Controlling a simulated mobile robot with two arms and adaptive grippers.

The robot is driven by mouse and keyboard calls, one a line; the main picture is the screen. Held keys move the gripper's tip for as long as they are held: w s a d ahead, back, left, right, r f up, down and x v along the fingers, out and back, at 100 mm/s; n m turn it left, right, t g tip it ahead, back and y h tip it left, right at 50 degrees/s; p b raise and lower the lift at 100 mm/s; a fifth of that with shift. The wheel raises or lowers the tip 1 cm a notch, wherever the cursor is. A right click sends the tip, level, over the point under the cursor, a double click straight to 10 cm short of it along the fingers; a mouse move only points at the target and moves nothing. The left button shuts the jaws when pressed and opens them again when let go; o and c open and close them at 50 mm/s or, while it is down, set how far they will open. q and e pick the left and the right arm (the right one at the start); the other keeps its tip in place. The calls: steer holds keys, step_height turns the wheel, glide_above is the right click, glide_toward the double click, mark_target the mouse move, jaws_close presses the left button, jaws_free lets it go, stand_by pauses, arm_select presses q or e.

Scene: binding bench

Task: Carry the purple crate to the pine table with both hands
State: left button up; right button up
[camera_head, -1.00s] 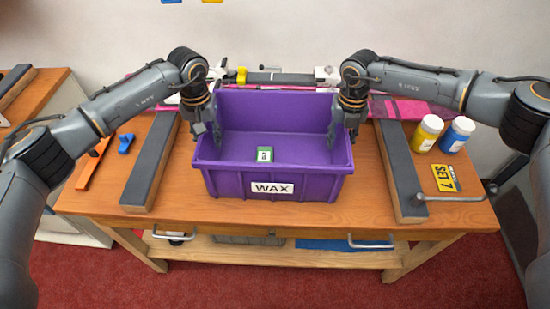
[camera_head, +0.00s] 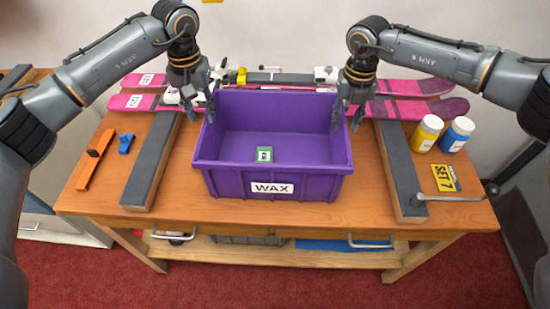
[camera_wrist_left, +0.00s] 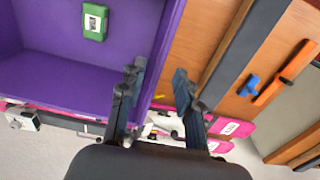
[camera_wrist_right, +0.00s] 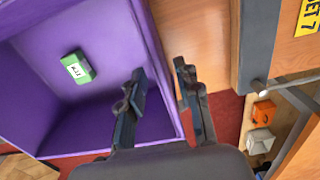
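The purple crate (camera_head: 225,178), labelled WAX, stands upright on the wooden bench (camera_head: 290,214). A small green box (camera_head: 264,154) lies inside it. My left gripper (camera_head: 200,103) is at the crate's left wall towards the back. In the left wrist view it is open, with the crate rim (camera_wrist_left: 165,50) between its fingers. My right gripper (camera_head: 347,120) is at the right wall towards the back. In the right wrist view it is open, with the rim (camera_wrist_right: 158,60) between its fingers. Contact with the walls cannot be told. I cannot tell which surface is the pine table.
Pink skis (camera_head: 400,108) lie behind the crate. Dark padded rails (camera_head: 152,165) flank it. An orange tool (camera_head: 95,156) is at left.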

step_height(320, 180, up, 5)
steer(key=shift+f, duration=0.1)
stand_by(0.7)
